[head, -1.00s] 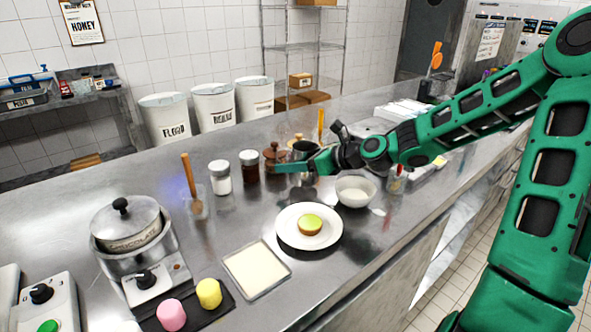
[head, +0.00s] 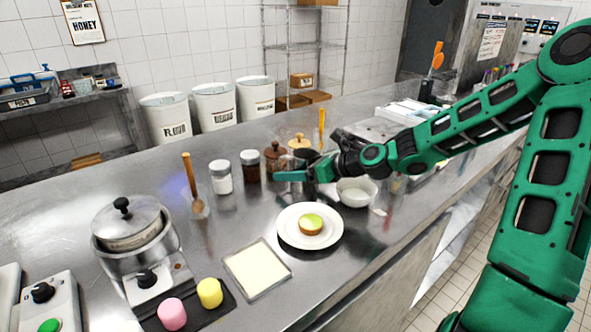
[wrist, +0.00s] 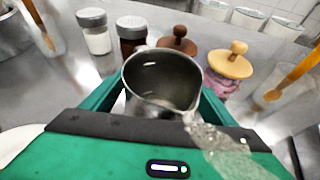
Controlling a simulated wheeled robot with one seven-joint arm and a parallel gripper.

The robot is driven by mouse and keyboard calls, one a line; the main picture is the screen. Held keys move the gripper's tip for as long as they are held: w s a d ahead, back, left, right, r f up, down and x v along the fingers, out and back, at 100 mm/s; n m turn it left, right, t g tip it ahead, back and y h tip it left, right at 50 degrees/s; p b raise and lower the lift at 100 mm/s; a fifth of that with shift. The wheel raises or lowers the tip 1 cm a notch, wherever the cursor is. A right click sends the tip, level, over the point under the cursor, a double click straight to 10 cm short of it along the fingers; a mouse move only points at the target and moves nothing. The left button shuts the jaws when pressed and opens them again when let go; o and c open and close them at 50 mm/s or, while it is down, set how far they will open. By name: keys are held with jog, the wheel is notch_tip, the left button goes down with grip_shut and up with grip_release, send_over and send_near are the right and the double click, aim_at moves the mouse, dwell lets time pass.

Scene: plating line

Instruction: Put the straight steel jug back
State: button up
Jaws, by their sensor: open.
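The straight steel jug (wrist: 160,78) stands upright with its open mouth toward the wrist camera. My gripper is open, with one green finger on each side of the jug in the wrist view (wrist: 160,98). I cannot tell whether either finger touches it. The jug's base is hidden.
A white bowl (head: 356,192) and a plate (head: 296,239) are in front. A clear, blurred object (wrist: 222,145) is beside the jug.

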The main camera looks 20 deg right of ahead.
jog(key=v, duration=1.1)
jog(key=shift+d+r, duration=0.1)
jog(key=shift+d, duration=0.05)
jog(key=shift+s+d+r, duration=0.15)
jog(key=shift+s+d, duration=0.05)
jog(key=shift+s, duration=0.15)
